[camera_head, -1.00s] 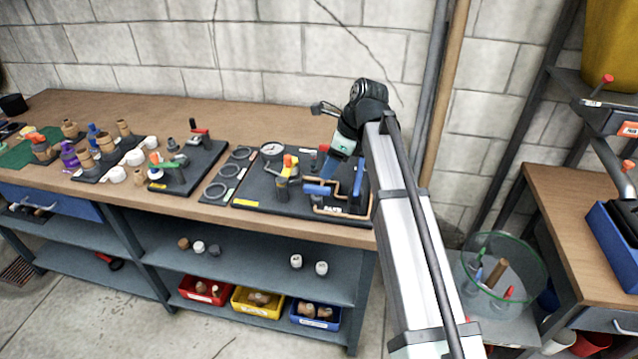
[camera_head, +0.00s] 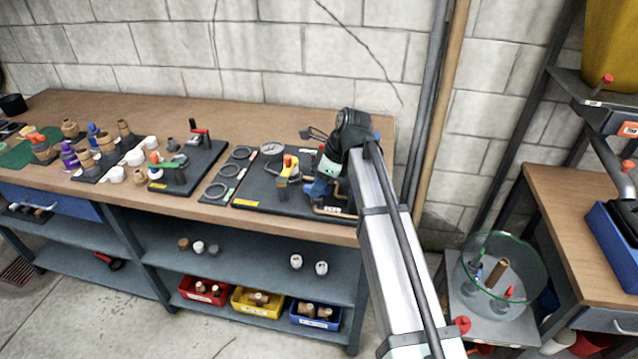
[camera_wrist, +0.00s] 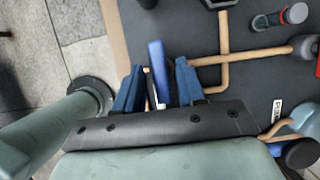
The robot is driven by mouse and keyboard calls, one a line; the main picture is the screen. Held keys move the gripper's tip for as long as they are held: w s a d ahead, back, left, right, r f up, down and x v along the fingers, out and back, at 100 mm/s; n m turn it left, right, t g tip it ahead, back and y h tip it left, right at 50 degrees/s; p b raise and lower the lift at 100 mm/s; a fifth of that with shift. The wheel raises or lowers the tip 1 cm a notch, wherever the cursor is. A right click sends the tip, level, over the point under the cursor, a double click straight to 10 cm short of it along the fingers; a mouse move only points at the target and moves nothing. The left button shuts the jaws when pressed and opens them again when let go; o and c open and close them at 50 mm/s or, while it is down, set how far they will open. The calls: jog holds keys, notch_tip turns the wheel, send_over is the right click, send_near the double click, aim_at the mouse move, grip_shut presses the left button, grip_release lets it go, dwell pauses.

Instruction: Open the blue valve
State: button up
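The blue valve handle (camera_wrist: 156,58) shows in the wrist view as a flat blue lever above copper pipe. It lies between the two blue fingers of my gripper (camera_wrist: 160,72) and reaches past their tips. Narrow gaps show on both sides of the handle, so my gripper looks open around it. In the head view, my gripper (camera_head: 321,182) is low over the right part of the black board (camera_head: 262,198). There the fingers and the blue handle merge, and the arm hides part of the valve.
A yellow valve (camera_head: 285,175) with an orange top stands just left of my gripper, with a pressure gauge (camera_head: 271,149) behind it. Copper pipe (camera_wrist: 228,75) runs close beside the fingers. The bench's front edge (camera_head: 290,229) is near. Bare bench top (camera_head: 230,125) lies behind the boards.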

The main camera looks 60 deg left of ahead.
grip_shut()
jog(key=shift+a+n, duration=0.1)
jog(key=shift+n, duration=0.2)
jog(key=n+h, duration=0.1)
jog(key=n, duration=0.1)
jog(key=shift+w+a+n+g, duration=0.1)
jog(key=shift+n+g, duration=0.2)
jog(key=shift+g, duration=0.1)
jog(key=n+h, duration=0.1)
jog(key=n, duration=0.2)
jog(key=shift+a+n+g, duration=0.1)
jog(key=shift+n+g, duration=0.2)
jog(key=shift+n, duration=0.1)
jog(key=n+h, duration=0.1)
jog(key=n, duration=0.2)
jog(key=n+h, duration=0.1)
jog(key=n, duration=0.2)
jog(key=shift+a+h, duration=0.1)
jog(key=shift+h, duration=0.3)
jog(key=shift+n, duration=0.3)
jog(key=shift+o, duration=0.7)
grip_release()
